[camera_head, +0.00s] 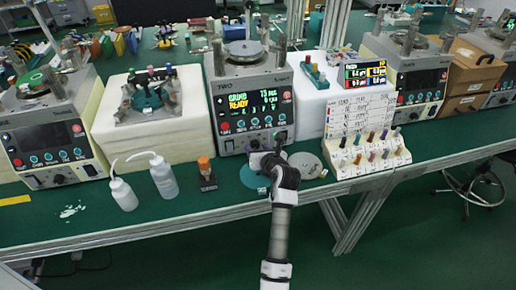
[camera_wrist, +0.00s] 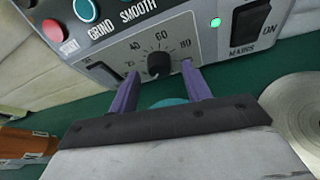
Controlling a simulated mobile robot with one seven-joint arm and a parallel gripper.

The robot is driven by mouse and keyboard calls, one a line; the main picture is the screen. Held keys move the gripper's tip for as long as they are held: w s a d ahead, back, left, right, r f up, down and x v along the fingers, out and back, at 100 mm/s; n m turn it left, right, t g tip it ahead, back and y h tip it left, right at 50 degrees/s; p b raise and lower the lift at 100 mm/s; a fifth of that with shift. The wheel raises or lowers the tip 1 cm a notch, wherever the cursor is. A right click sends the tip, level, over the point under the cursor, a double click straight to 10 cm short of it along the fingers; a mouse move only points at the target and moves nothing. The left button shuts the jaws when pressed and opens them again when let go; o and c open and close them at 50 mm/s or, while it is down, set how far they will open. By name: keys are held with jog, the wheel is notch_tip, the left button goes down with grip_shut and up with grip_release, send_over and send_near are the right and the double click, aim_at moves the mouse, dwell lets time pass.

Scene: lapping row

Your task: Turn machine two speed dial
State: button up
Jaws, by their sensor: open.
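Machine two (camera_head: 250,100), grey with "TWO" on its front, stands mid-bench with a lit display reading "GRIND READY". In the head view, my gripper (camera_head: 268,152) is at the machine's lower front and hides the dial.
A black MAINS switch (camera_wrist: 250,20) and green lamp (camera_wrist: 215,22) are right of the dial; a red button (camera_wrist: 52,30) is left. Round plates (camera_head: 306,164) lie on the green bench below. Squeeze bottles (camera_head: 162,178) and a small orange-topped object (camera_head: 206,174) stand left.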

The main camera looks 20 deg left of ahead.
jog(key=shift+w+a, duration=0.1)
jog(key=shift+w, duration=0.05)
jog(key=c, duration=1)
jog(key=shift+p, duration=0.3)
